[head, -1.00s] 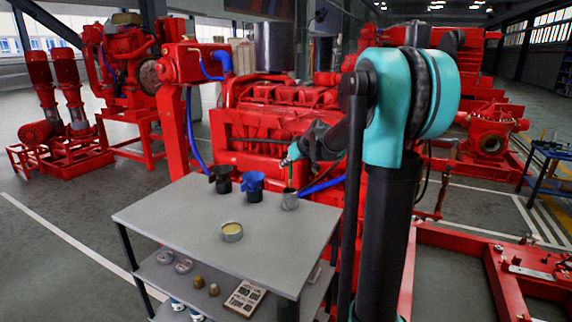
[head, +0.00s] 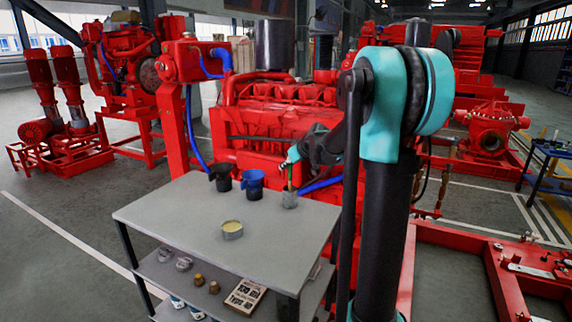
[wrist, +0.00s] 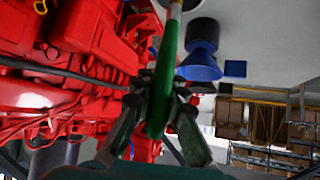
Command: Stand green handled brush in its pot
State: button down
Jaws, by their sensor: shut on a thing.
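My gripper (head: 292,158) is above the far right corner of the grey table. It is shut on the green handled brush (head: 290,178), whose green handle (wrist: 167,75) runs between the fingers (wrist: 160,98) in the wrist view. The brush is close to upright, its pale lower part leaving the top edge of the wrist view. A small grey pot (head: 289,201) stands directly below. The brush's lower end meets the pot's mouth in the head view; I cannot tell how deep it is inside, and the bristles are hidden.
A blue pot (head: 252,182) and a black pot (head: 220,179) stand left of the grey pot. An open tin (head: 232,230) with pale yellow contents is nearer the front. The red engine (head: 265,125) rises close behind the table (head: 180,222). The table's front right is clear.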

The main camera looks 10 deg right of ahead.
jog(key=shift+f, duration=1.25)
jog(key=shift+f, duration=0.2)
jog(key=shift+f, duration=0.5)
jog(key=c, duration=1.1)
grip_release()
jog(key=shift+o, duration=0.2)
jog(key=shift+r, duration=0.1)
notch_tip(320, 180, up, 7)
dwell(0.3)
